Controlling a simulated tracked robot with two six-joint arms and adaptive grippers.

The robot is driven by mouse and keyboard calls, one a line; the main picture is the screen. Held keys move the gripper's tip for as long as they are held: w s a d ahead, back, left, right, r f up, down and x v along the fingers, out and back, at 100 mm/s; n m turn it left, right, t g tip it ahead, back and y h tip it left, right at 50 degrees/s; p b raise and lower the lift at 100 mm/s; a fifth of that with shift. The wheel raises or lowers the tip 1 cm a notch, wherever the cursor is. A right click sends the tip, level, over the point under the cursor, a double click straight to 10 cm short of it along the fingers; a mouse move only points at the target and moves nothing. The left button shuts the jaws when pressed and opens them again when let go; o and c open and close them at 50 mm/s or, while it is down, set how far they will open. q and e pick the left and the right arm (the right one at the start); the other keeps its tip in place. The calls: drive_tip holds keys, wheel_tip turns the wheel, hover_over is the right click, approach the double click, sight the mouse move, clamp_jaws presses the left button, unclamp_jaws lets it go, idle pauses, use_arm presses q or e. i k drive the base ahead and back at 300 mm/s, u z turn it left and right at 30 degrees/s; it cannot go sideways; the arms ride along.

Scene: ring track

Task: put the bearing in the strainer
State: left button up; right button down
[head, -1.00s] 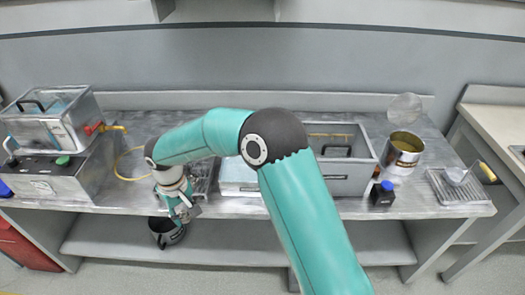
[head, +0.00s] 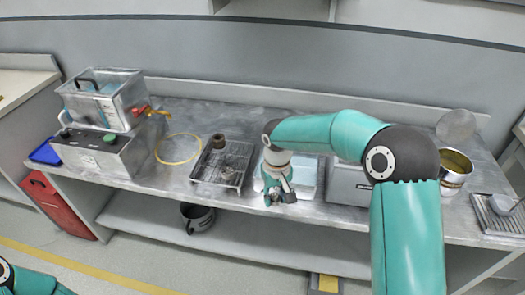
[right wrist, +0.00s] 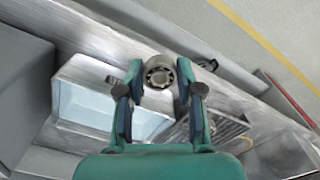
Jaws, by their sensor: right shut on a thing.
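My right gripper (head: 278,198) is over the front edge of the pale-blue basin (head: 306,178). In the right wrist view it (right wrist: 158,82) is shut on the bearing (right wrist: 158,74), a grey ring with its round face toward the camera, held between the fingertips. The likely strainer (head: 503,203), small and pale, lies on a ridged drain tray (head: 490,222) at the far right, well away from the gripper. Its shape is too small to tell clearly. My left gripper is out of view; only part of my left arm shows at the lower left.
A wire rack tray (head: 207,176) holding dark parts stands left of the basin. Left of it are a yellow ring (head: 180,162) and a bath on a control box (head: 100,150). A grey box (head: 345,188) and a gold-lined can (head: 455,172) stand to the right.

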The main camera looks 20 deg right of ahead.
sight(501, 207)
drive_tip(key=z, duration=0.05)
drive_tip(key=i, duration=1)
drive_tip(key=u, duration=0.05)
